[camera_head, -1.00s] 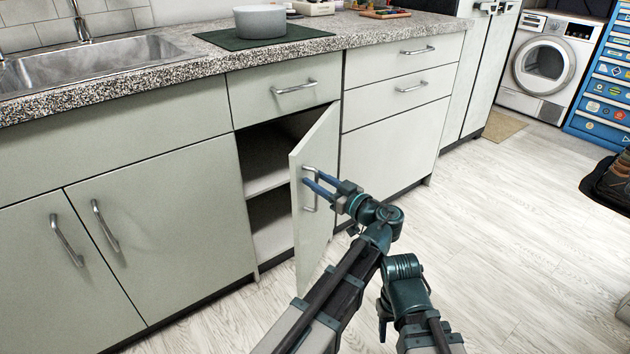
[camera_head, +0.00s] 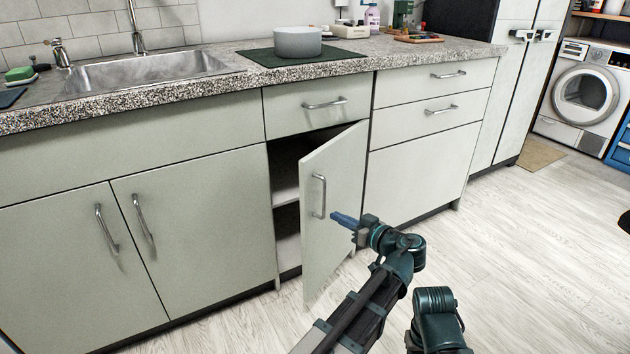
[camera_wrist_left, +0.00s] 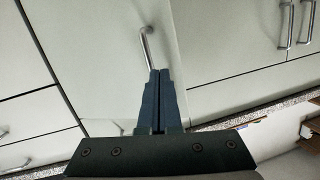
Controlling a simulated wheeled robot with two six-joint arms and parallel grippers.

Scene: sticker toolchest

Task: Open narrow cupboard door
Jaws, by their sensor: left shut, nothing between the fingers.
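The narrow cupboard door (camera_head: 338,200) stands partly open, swung out to the right, with dark shelf space (camera_head: 287,172) showing behind it. Its metal handle (camera_head: 319,196) is on the door's outer face, near the left edge. My left gripper (camera_head: 338,217) is shut and empty, just right of the handle and apart from it in the head view. In the left wrist view, the shut fingers (camera_wrist_left: 158,82) point toward the handle (camera_wrist_left: 145,48); whether they touch it is hard to tell. My right gripper is not in view.
A drawer (camera_head: 318,103) sits above the narrow cupboard. A double-door cupboard (camera_head: 200,240) is on the left and wide drawers (camera_head: 425,160) are on the right. A pot (camera_head: 297,42) stands on the countertop (camera_head: 215,88). The floor (camera_head: 520,250) to the right is clear.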

